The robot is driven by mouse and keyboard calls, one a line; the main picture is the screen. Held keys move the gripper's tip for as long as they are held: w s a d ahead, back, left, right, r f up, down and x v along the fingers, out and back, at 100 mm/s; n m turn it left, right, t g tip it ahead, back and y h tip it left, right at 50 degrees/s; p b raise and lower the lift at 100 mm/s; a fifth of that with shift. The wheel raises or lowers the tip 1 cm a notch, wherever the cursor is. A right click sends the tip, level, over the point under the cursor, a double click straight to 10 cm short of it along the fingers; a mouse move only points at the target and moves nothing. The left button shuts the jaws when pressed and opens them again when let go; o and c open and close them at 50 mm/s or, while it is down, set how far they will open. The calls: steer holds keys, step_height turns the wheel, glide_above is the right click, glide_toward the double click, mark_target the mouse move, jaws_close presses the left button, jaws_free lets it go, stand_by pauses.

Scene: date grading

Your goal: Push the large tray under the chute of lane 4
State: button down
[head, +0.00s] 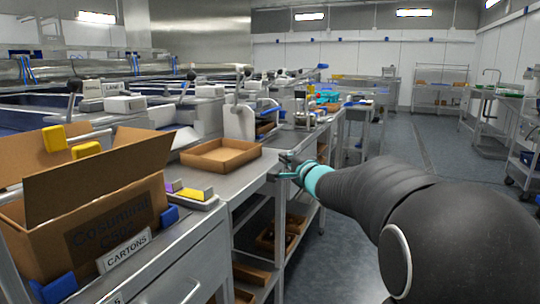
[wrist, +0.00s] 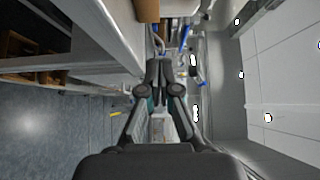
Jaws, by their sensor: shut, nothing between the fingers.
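A shallow brown cardboard tray (head: 221,158) sits on the grey metal bench in the head view, near the bench's right edge. It looks empty. A brown edge at the top of the wrist view (wrist: 148,10) looks like part of it. My gripper (head: 286,167) is just right of the tray, by the bench edge, apart from it. It is shut and empty, and its fingers also show in the wrist view (wrist: 163,70). Small lane signs (head: 117,89) stand along the machine at the left. I cannot read which one is lane 4.
An open cardboard carton (head: 100,196) with a CARTONS sign (head: 125,251) stands at the front left. A yellow and purple item (head: 190,192) lies between carton and tray. A white device (head: 240,120) stands behind the tray. Shelves (head: 262,240) hold boxes below. The floor aisle (head: 420,150) is clear.

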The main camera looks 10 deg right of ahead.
mark_target(260, 162)
steer(key=x, duration=0.9)
steer(key=a+b, duration=0.1)
steer(key=a, duration=0.2)
steer(key=shift+w, duration=0.2)
steer(key=shift+a, duration=0.55)
